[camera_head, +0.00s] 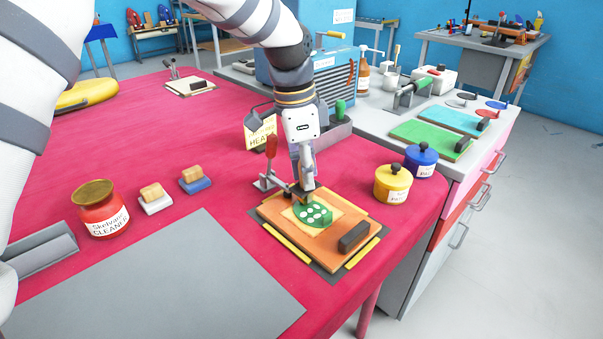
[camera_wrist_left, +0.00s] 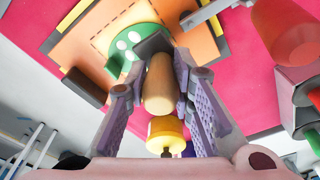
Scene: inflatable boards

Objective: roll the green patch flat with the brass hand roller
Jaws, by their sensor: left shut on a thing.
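The green patch (camera_head: 313,214) with white dots lies on a tan square on the orange board (camera_head: 340,249); it also shows in the left wrist view (camera_wrist_left: 118,62). My left gripper (camera_head: 304,187) is low over the patch's far edge. In the left wrist view my left gripper (camera_wrist_left: 161,80) is shut on a tan wooden handle (camera_wrist_left: 158,92), which I take for the hand roller's. A dark part (camera_wrist_left: 153,44) beyond the handle overlaps the patch; I cannot tell whether it touches. The roller is mostly hidden in the head view. My right gripper is out of view.
A dark block (camera_head: 354,237) sits on the board's near right corner. A red-handled clamp (camera_head: 271,148) stands at its far left. Yellow (camera_head: 392,185) and blue (camera_head: 421,161) pots stand to the right. A red cleaner jar (camera_head: 102,212) is left; a bare grey mat (camera_head: 190,285) lies in front.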

